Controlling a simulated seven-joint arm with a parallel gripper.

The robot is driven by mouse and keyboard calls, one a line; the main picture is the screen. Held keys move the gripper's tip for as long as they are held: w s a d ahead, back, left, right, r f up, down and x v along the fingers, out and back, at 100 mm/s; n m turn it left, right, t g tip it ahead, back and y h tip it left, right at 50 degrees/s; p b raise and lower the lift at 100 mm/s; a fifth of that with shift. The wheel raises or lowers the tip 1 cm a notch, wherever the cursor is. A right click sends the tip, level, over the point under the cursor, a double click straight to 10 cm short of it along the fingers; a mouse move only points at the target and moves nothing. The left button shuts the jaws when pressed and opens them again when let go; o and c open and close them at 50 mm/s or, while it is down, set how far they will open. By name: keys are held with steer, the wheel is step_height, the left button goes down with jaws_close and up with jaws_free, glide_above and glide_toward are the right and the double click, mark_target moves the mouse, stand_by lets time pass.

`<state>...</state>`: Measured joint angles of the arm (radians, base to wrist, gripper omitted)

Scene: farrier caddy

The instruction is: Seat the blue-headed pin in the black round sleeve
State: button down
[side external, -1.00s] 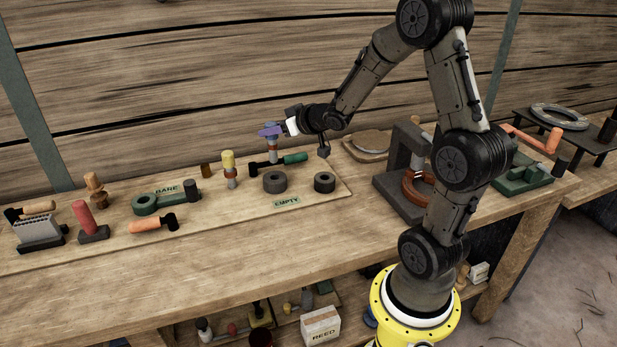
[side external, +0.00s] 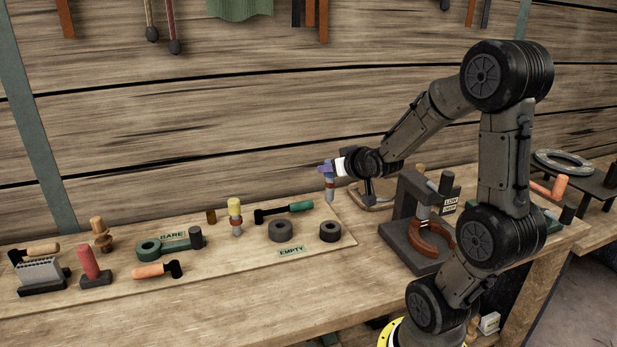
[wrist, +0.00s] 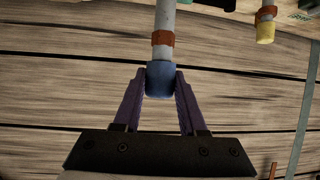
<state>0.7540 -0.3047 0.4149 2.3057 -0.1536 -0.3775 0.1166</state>
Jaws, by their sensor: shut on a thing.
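My gripper (side external: 326,170) has purple fingers, shut on the blue head of the blue-headed pin (side external: 329,195). In the wrist view the blue head (wrist: 160,80) sits between the two fingers, with an orange band and a grey shaft beyond it. In the side view the pin hangs upright with its lower end clear of the board. The smaller black round sleeve (side external: 330,232) stands on the board directly below the pin in the picture; I cannot tell the depth between them. A wider dark grey ring (side external: 281,231) stands to its left.
A yellow-headed pin (side external: 235,215) stands left of the rings. A green-handled hammer (side external: 285,210) lies behind them. An "EMPTY" label (side external: 291,251) lies in front. A dark grey stand (side external: 412,225) with a horseshoe is to the right. The front of the bench is clear.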

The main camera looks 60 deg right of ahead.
mark_target(333, 193)
steer(key=shift+s+d+r, duration=0.25)
steer(key=shift+r, duration=0.15)
steer(key=shift+f, duration=2.55)
steer(key=shift+f, duration=1.7)
steer(key=shift+f, duration=1.6)
stand_by(1.8)
